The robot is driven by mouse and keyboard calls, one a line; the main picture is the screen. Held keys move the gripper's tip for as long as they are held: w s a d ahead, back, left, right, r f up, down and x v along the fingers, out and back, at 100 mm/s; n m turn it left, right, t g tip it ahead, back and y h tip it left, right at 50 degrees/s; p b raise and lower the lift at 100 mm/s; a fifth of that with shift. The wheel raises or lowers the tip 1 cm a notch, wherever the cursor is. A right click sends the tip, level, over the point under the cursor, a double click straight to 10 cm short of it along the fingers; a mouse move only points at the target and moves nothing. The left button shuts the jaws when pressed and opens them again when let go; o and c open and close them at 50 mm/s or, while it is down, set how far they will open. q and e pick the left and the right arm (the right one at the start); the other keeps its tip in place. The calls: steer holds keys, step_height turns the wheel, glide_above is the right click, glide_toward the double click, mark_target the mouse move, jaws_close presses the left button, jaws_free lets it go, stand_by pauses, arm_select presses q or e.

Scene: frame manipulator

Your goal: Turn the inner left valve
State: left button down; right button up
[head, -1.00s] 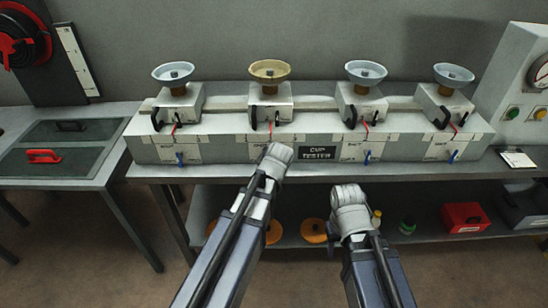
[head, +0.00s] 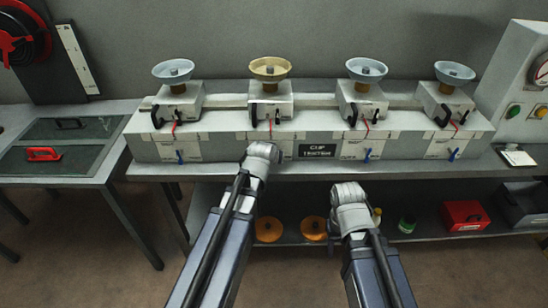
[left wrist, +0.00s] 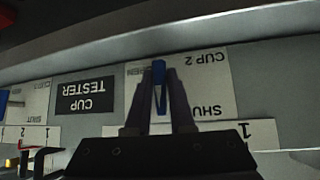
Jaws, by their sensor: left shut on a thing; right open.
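The inner left valve is a small blue handle (left wrist: 159,85) on the white CUP 2 label plate (left wrist: 207,75), which appears upside down in the left wrist view. My left gripper (left wrist: 159,72) has its two dark fingers closed on either side of this handle. The handle lies nearly in line with the fingers. In the head view my left wrist covers that valve and its fingers are hidden. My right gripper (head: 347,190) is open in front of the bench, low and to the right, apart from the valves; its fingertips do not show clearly.
The CUP TESTER sign (head: 317,151) is on the bench front, right of my left wrist. Other blue valves (head: 179,156) (head: 367,155) (head: 453,155) hang along this front. Cup stands (head: 269,93) line the top. Orange discs (head: 268,230) and a red box (head: 464,214) lie on the lower shelf.

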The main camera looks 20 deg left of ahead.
arm_select(q)
steer(key=shift+s+f, duration=0.1)
steer(key=c, duration=0.8)
jaws_free()
steer(key=p+v, duration=0.5)
steer(key=v, duration=0.2)
steer(key=shift+s+r, duration=0.25)
steer(key=shift+r, duration=0.1)
steer(key=shift+d, duration=0.15)
steer(key=s+d+f+m+g, duration=0.1)
steer(key=s+d+f+g, duration=0.1)
steer(key=s, duration=0.4)
steer(key=s+d+f+m+g, duration=0.2)
steer(key=s+d+g, duration=0.2)
steer(key=s+d, duration=0.2)
steer(key=s+d+f+m+g, duration=0.1)
steer(key=s+d+f+g, duration=0.1)
steer(key=s, duration=0.4)
steer(key=shift+s+d+f+m+g+y, duration=0.1)
steer(key=shift+s+d+m+g, duration=0.1)
steer(key=shift+d, duration=0.25)
steer(key=shift+s+d+f+m+g+y, duration=0.1)
steer(key=shift+d+g, duration=0.1)
steer(key=shift+d, duration=0.25)
steer(key=shift+s+d+m+g+y, duration=0.1)
steer(key=shift+d+g, duration=0.1)
steer(key=shift+d, duration=0.3)
